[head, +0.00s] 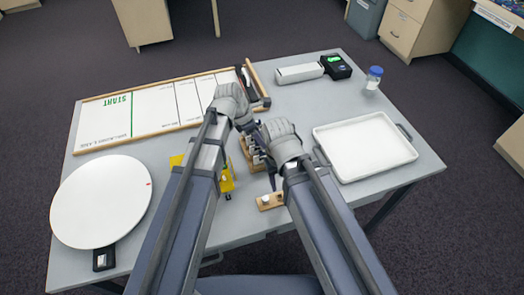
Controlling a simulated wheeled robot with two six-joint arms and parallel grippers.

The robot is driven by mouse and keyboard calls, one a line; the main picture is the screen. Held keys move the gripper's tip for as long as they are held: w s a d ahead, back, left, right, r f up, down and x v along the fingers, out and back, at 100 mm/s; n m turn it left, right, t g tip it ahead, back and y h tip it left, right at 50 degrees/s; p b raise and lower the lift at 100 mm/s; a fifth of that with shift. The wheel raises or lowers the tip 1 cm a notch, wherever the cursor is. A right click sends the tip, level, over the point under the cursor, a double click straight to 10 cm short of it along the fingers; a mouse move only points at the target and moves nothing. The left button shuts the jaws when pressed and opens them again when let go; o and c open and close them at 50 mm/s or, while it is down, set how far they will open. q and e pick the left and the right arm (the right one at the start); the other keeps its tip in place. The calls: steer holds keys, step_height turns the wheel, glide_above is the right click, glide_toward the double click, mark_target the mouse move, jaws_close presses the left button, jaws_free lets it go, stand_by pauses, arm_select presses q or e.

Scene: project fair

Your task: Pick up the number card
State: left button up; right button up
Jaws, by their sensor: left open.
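I cannot make out a card with a readable number. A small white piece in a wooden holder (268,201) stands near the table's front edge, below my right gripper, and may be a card. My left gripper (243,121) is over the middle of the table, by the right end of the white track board. It is open, and I see nothing held in it. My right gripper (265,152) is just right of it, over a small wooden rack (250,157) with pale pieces. Its fingers are partly hidden, so its opening is unclear.
The START track board (150,108) lies at the back left. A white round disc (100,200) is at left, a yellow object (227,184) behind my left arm. A white tray (365,148), a blue-lidded jar (373,78) and a black device with green display (336,66) are at right.

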arm_select(q)
steer(key=b+x, duration=0.1)
steer(key=x, duration=0.1)
steer(key=shift+w+d+f+b, duration=0.1)
steer(key=shift+d+f+b, duration=0.05)
steer(key=shift+f+b, duration=0.25)
arm_select(e)
step_height(320, 180, down, 3)
steer(key=shift+r, duration=0.25)
arm_select(q)
steer(key=shift+r, duration=0.1)
jaws_close()
